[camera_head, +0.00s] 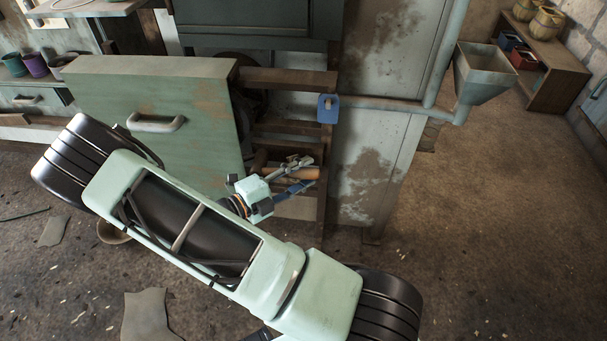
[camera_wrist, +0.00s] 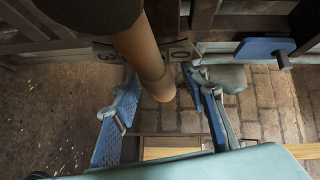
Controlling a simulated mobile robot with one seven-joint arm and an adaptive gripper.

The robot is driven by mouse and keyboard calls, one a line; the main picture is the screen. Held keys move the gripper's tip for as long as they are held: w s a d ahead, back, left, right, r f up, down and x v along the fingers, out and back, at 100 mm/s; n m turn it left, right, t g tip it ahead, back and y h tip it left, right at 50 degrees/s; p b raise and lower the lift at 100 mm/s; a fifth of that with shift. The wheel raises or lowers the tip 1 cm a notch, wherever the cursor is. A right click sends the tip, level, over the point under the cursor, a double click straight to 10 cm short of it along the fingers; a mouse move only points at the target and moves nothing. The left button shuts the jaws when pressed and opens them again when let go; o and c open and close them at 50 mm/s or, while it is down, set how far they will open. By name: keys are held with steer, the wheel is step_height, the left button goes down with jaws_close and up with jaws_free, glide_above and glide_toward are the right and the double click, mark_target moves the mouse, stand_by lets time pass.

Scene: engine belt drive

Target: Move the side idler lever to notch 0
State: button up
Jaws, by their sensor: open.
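The lever's brown cylindrical handle (camera_wrist: 145,60) runs from the dark round part at the top of the wrist view toward its middle. In the head view, the handle (camera_head: 292,173) shows as a short brown bar by my fingers. My gripper (camera_wrist: 161,80) is open, with one blue-padded finger on each side of the handle. It also shows in the head view (camera_head: 304,174), in front of the machine opening.
A blue plate with a peg (camera_wrist: 265,48) sits to the right; it also shows in the head view (camera_head: 328,108). The green cabinet panel (camera_head: 150,105) stands left of my gripper. A rusty panel (camera_head: 375,150) and a funnel (camera_head: 484,72) are to the right.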

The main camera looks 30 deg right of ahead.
steer(key=shift+d, duration=0.1)
jaws_close()
stand_by(0.3)
steer(key=shift+r, duration=0.1)
steer(key=shift+r+n+h+p, duration=0.4)
steer(key=shift+r+p, duration=0.35)
steer(key=shift+p, duration=0.15)
steer(key=shift+w+a+r+n+t+h+p, duration=0.15)
steer(key=shift+r+n+h+p, duration=0.1)
steer(key=shift+r+n+h, duration=0.15)
steer(key=shift+w+a+r+n+t+h+p, duration=0.1)
steer(key=shift+a+r+n+t+h+p, duration=0.1)
steer(key=shift+r+n+h, duration=0.15)
jaws_free()
